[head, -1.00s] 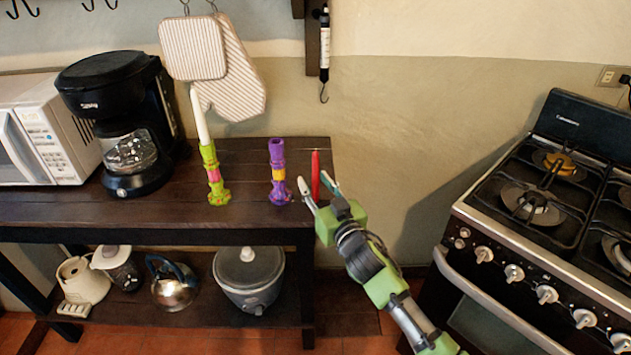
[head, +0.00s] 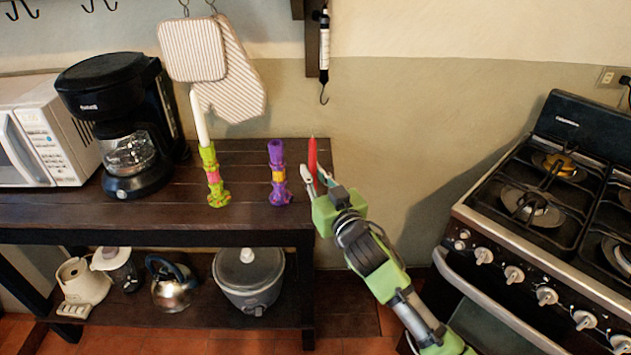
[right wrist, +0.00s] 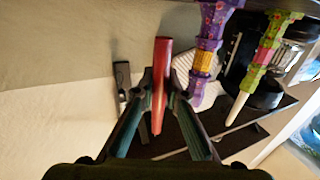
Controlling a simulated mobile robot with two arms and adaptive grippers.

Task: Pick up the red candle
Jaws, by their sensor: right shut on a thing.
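The red candle (head: 312,157) stands roughly upright at the right end of the dark wooden table (head: 120,215). My right gripper (head: 314,180) is shut on its lower part. In the right wrist view the red candle (right wrist: 160,80) sits between the two fingers of the right gripper (right wrist: 160,92). Whether the candle's foot touches the table is hidden by the gripper in the head view. My left gripper is not in view.
A purple candle holder (head: 277,178) stands just left of the red candle. A green holder with a white candle (head: 213,178) is further left, near a coffee maker (head: 125,130) and microwave (head: 45,135). A stove (head: 540,210) stands at the right.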

